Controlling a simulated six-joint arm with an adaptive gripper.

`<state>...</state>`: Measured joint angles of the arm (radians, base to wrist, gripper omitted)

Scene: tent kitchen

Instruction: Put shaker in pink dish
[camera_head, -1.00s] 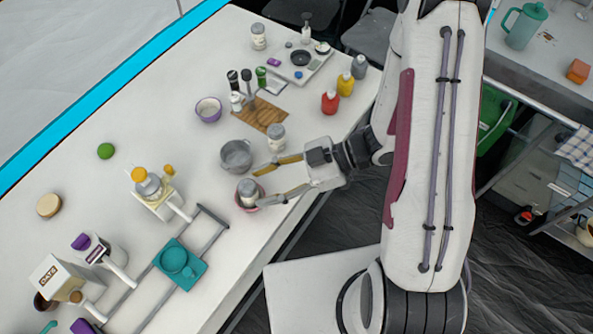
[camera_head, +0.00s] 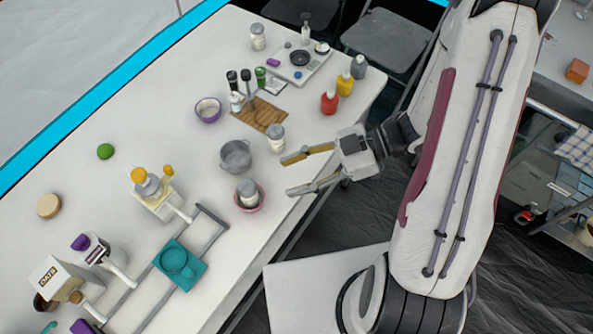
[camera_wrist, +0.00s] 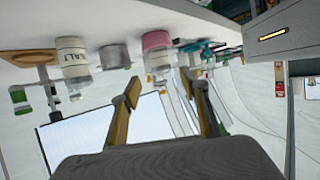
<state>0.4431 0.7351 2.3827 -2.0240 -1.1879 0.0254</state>
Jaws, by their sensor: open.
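A shaker with a grey lid (camera_head: 247,187) stands in the pink dish (camera_head: 241,207) near the table's front edge, looking upright or nearly so. In the wrist view, which is upside down, the shaker (camera_wrist: 159,63) and pink dish (camera_wrist: 156,40) show beyond the fingers. My gripper (camera_head: 287,176) is open and empty, to the right of the dish and apart from it. Its fingers also show in the wrist view (camera_wrist: 159,88). A second, similar shaker (camera_head: 276,140) stands by the wooden board; its label reads SALT in the wrist view (camera_wrist: 72,58).
A grey pot (camera_head: 236,156) stands just behind the dish. A wooden board (camera_head: 268,117) with grinders, a purple bowl (camera_head: 208,110) and red and yellow bottles (camera_head: 329,103) are farther back. A teal dish (camera_head: 180,265) and a white dispenser (camera_head: 155,196) stand to the left.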

